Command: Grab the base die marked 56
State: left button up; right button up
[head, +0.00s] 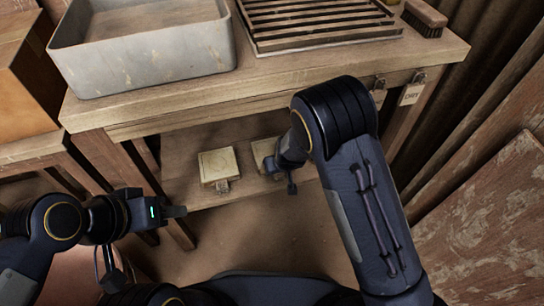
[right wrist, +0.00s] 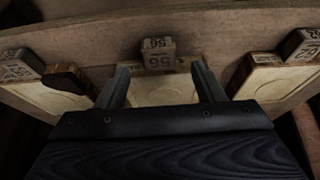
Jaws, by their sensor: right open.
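The base die marked 56 (right wrist: 158,62) is in the middle of the right wrist view, its number upside down on a small end block in front of a pale plate. My right gripper (right wrist: 160,70) is open, one finger on each side of that block; I cannot tell whether they touch it. In the head view a partly covered pale plate (head: 264,150) lies on the lower shelf beside my right wrist, which hides the right fingers. My left gripper (head: 174,211) is left of the shelf, away from the dies; its jaws are too small to judge.
Another die (head: 218,166) lies on the shelf to the left. Similar dies flank the middle one in the right wrist view, on the left (right wrist: 45,98) and right (right wrist: 270,83). The bench top (head: 330,68) overhangs the shelf and carries a grey basin (head: 150,60) and slatted rack (head: 315,22).

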jog(key=b+x, duration=0.1)
jog(key=x, duration=0.3)
jog(key=shift+s, duration=0.15)
jog(key=shift+r, duration=0.1)
grip_shut()
